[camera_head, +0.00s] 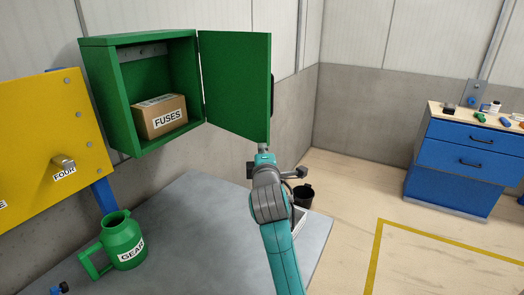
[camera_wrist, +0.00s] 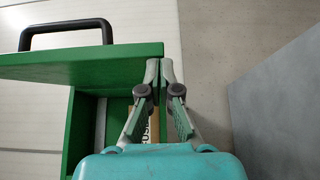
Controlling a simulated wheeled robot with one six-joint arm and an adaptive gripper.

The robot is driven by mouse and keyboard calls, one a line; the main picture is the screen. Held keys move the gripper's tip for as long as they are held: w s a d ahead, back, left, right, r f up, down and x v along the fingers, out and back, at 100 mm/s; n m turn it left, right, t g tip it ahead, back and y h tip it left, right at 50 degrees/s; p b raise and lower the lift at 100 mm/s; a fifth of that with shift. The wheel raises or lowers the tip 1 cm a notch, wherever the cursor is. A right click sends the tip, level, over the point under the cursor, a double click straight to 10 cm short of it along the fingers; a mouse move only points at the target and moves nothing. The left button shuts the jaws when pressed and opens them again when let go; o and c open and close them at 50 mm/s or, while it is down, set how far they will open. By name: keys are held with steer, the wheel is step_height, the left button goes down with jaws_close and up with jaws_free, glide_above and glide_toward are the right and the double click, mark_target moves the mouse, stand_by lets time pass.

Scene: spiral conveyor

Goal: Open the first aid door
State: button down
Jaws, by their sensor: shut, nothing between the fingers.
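The green first aid cabinet (camera_head: 112,98) hangs on the wall at the upper left of the head view. Its green door (camera_head: 236,80) stands wide open, swung out to the right. The door's black handle (camera_wrist: 66,30) shows in the wrist view on the outer face. Inside the cabinet sits a cardboard box (camera_head: 160,116) labelled FUSES. My gripper (camera_head: 263,150) is at the door's lower edge, near its free end. In the wrist view my gripper (camera_wrist: 160,62) has its fingertips together, right by the door's edge; I cannot tell whether they touch it.
A yellow panel (camera_head: 45,130) with a FOUR label stands at the left. A green jug (camera_head: 122,240) labelled GEAR stands on the grey table (camera_head: 190,220) below the cabinet. A blue drawer unit (camera_head: 460,160) is at the right. Floor between is open.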

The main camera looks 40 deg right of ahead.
steer(key=w+d, duration=0.2)
steer(key=d, duration=1)
steer(key=shift+w, duration=0.4)
steer(key=shift+a, duration=0.1)
